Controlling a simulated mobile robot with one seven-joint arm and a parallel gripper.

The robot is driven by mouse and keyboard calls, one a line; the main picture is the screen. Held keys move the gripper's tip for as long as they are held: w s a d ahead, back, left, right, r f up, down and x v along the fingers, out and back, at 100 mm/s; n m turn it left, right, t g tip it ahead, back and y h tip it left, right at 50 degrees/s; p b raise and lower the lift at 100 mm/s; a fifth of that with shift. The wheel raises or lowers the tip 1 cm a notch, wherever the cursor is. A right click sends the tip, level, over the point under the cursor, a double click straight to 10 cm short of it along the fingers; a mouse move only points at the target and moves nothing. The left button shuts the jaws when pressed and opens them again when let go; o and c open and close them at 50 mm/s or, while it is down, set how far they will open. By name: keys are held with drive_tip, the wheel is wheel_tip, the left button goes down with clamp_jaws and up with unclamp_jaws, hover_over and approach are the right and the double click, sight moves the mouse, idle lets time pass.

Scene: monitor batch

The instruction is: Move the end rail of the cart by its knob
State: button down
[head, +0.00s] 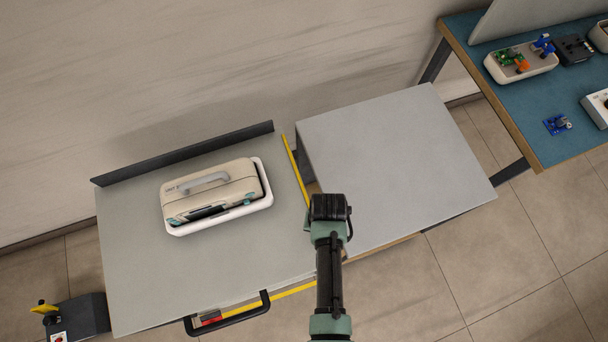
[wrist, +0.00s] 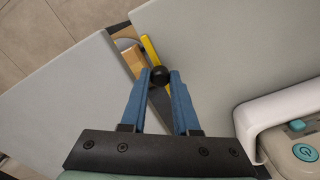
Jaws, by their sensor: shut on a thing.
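The cart (head: 125,240) has a grey top and stands left of centre in the head view. A yellow strip (head: 295,165) runs along its right end; it also shows in the wrist view (wrist: 149,50). A small round black knob (wrist: 160,75) sits where this strip meets a dark bar (wrist: 159,102), seen between my fingers. I cannot tell which of these is the end rail. My gripper (head: 330,207) is over the cart's right end. In the wrist view its blue fingertips (wrist: 161,78) are closed on the knob from both sides. The head view hides the fingertips and knob.
A white tray (head: 260,203) with a beige device (head: 215,188) stands on the cart. A dark rail (head: 185,153) edges its back, a black handle (head: 232,315) its front. A grey-topped table (head: 395,165) is close on the right. A blue bench (head: 535,125) holds parts at upper right.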

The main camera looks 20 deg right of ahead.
drive_tip(key=shift+f+b, duration=0.35)
drive_tip(key=shift+f, duration=0.15)
idle(0.3)
drive_tip(key=c, duration=0.6)
unclamp_jaws()
drive_tip(key=shift+r, duration=0.1)
